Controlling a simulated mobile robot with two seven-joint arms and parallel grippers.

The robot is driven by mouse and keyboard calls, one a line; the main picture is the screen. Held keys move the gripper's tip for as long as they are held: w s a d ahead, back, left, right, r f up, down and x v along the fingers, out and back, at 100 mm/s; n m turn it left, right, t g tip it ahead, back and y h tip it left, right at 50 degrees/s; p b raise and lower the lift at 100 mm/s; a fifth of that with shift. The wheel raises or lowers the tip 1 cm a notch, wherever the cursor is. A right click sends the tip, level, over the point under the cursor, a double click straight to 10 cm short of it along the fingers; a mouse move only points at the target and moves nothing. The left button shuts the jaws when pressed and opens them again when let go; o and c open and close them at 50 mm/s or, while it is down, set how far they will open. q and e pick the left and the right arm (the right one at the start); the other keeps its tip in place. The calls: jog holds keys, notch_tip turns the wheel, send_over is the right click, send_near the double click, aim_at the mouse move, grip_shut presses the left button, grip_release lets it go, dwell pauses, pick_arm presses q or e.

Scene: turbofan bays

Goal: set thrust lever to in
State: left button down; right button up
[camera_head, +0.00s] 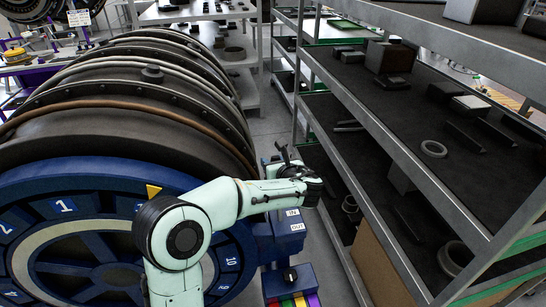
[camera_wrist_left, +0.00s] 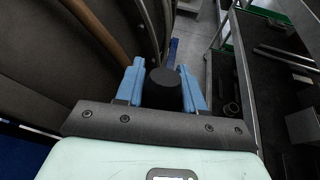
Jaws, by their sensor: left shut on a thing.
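The thrust lever shows as a black round knob (camera_wrist_left: 163,90) between the two blue fingers of my left gripper (camera_wrist_left: 161,82) in the left wrist view. The fingers are shut on it from both sides. In the head view my left gripper (camera_head: 284,160) is at the top of a blue control box (camera_head: 275,243), right of the engine. The lever's shaft is hidden there by my arm and gripper. My right gripper is not in view.
A large dark ribbed engine casing (camera_head: 120,95) with a blue numbered ring (camera_head: 65,185) fills the left. A metal shelf rack (camera_head: 400,150) with dark parts stands close on the right. A narrow strip of floor (camera_head: 272,125) lies between them.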

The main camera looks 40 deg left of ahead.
pick_arm(q)
jog(key=shift+f, duration=0.2)
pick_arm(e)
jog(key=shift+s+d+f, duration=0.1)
pick_arm(q)
jog(key=c, duration=0.8)
grip_release()
jog(key=shift+d+r, duration=0.1)
jog(key=shift+b+v, duration=0.8)
jog(key=shift+v, duration=5.9)
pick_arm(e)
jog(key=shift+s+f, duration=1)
